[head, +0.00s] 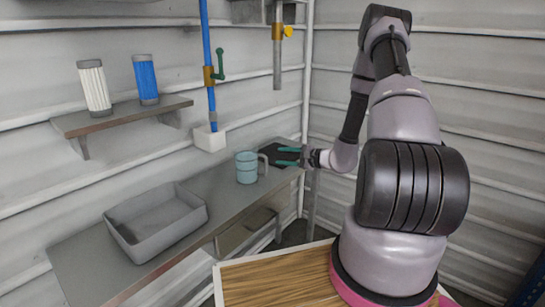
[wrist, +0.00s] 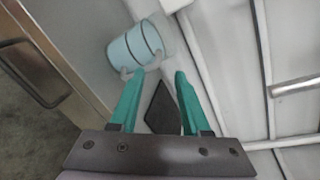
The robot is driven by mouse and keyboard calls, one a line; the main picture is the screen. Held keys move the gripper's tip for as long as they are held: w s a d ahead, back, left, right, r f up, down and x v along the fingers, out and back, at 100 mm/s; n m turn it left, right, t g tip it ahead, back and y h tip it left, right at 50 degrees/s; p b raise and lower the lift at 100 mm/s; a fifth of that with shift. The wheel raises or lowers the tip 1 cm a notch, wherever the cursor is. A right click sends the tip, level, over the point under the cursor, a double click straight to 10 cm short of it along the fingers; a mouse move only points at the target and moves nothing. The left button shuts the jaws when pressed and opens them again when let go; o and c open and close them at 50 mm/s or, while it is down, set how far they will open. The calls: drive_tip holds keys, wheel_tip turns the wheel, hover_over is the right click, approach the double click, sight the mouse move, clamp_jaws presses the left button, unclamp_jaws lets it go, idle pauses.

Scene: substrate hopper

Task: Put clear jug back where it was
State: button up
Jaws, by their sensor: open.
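The clear jug (head: 246,169) looks pale blue with darker bands and stands upright on the grey counter, its handle toward the right. It also shows in the wrist view (wrist: 138,46), just beyond the fingertips. My gripper (head: 278,156) is to the right of the jug, with its green fingers pointing toward the handle. In the wrist view my gripper (wrist: 161,73) is open, with nothing held between the fingers. A dark flat pad (head: 284,150) lies on the counter by the fingers, and part of it shows between them in the wrist view (wrist: 162,110).
A grey tray (head: 127,240) sits on the counter (head: 222,187) to the left. A blue pipe with a green-handled valve (head: 217,66) comes down to a white block (head: 208,139) behind the jug. A wall shelf (head: 120,117) holds a white and a blue cylinder.

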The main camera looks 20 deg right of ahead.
drive_tip(key=s+a+r+n+g+y, duration=0.1)
drive_tip(key=s+a+r+n+g, duration=0.4)
drive_tip(key=s+r, duration=0.45)
drive_tip(key=s+a+r+n+g, duration=0.4)
drive_tip(key=s+a+r+n, duration=0.15)
drive_tip(key=r, duration=0.75)
drive_tip(key=s+d+r+t+h, duration=0.1)
drive_tip(key=s+d+r+h, duration=0.1)
drive_tip(key=s+r+h, duration=0.1)
drive_tip(key=s+d+r+n+t+h, duration=0.1)
drive_tip(key=s+d+r+h, duration=0.1)
drive_tip(key=s+r, duration=0.3)
drive_tip(key=s+d+r+n+t+h, duration=0.1)
drive_tip(key=s+d+r+t+h, duration=0.1)
drive_tip(key=s+r, duration=0.3)
drive_tip(key=s+h, duration=0.1)
drive_tip(key=s, duration=0.2)
drive_tip(key=shift+d+h, duration=0.25)
drive_tip(key=shift+h, duration=0.05)
drive_tip(key=shift+o, duration=0.2)
